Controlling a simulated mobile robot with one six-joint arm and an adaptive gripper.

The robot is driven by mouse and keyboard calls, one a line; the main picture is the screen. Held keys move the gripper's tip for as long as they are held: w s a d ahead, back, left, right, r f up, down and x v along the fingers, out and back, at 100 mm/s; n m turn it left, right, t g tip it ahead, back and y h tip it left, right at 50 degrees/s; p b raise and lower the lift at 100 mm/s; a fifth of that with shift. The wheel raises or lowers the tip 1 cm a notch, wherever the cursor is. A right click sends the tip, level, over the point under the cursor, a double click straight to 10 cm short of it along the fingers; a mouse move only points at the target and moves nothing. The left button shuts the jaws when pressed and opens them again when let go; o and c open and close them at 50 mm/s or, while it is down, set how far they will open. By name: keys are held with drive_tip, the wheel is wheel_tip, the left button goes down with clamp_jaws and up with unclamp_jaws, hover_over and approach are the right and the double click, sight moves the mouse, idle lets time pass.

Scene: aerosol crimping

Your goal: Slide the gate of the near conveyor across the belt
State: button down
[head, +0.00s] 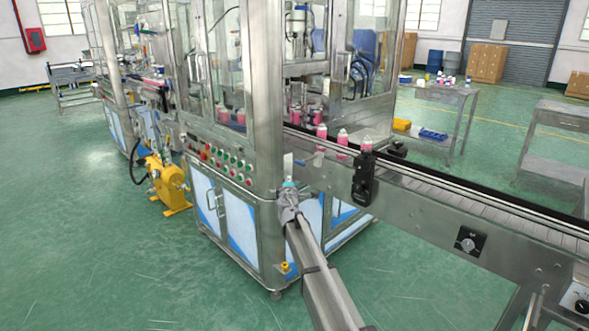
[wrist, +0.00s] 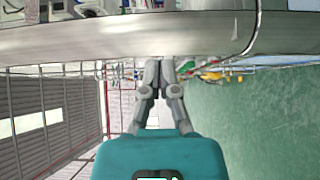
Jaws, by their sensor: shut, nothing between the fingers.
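The near conveyor (head: 470,205) runs from the glazed machine toward the lower right. Several pink bottles with pale tops (head: 342,137) stand on its belt near the machine. A small pale upright plate (head: 288,162) stands at the conveyor's machine end; I cannot tell whether it is the gate. A black block (head: 365,180) is fixed to the conveyor's near side. My gripper (head: 289,182) is at the machine corner, just below the plate. In the wrist view my gripper (wrist: 160,63) has its fingers together and empty, close to a broad metal surface (wrist: 130,38); contact is unclear.
The machine's button panel (head: 225,163) is left of my gripper. A dark knob plate (head: 469,242) sits on the conveyor side. A yellow pump unit (head: 168,183) stands on the left. The green floor (head: 110,270) at the lower left is clear.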

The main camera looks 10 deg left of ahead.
sight(308, 160)
drive_tip(key=shift+w+d, duration=0.2)
drive_tip(key=shift+w, duration=1.95)
drive_tip(key=shift+w+d, duration=0.2)
drive_tip(key=shift+w, duration=2)
drive_tip(key=shift+w+d, duration=0.2)
drive_tip(key=shift+w, duration=1.95)
drive_tip(key=w+d, duration=0.4)
drive_tip(key=w, duration=0.1)
drive_tip(key=shift+w, duration=0.1)
drive_tip(key=shift+w+d, duration=0.15)
drive_tip(key=shift+d, duration=0.05)
